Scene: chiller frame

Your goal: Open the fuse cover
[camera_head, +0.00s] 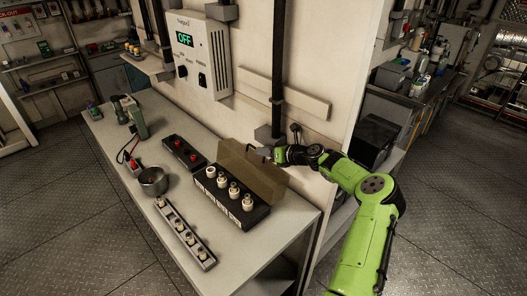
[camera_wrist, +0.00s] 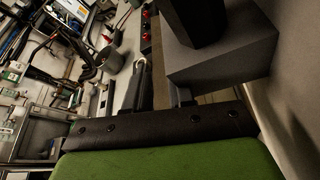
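The fuse box (camera_head: 240,216) is a black case on the workbench, with a row of white fuses in it. Its fuse cover (camera_head: 252,172), a see-through brown panel, stands raised along the back edge of the box, and the fuses are uncovered. My gripper (camera_head: 263,153) is above the cover's top edge, close to the wall. In the wrist view my gripper (camera_wrist: 163,88) shows two dark fingers with a gap between them, and I see nothing clearly held. Whether a finger touches the cover cannot be told.
A grey box on a vertical black pipe (camera_head: 277,70) is right beside my gripper and fills the wrist view's upper right (camera_wrist: 225,58). A wall unit (camera_head: 200,55) reads OFF. A metal pot (camera_head: 153,181), a fuse strip (camera_head: 184,233) and a black switch box (camera_head: 184,154) share the bench (camera_head: 135,205).

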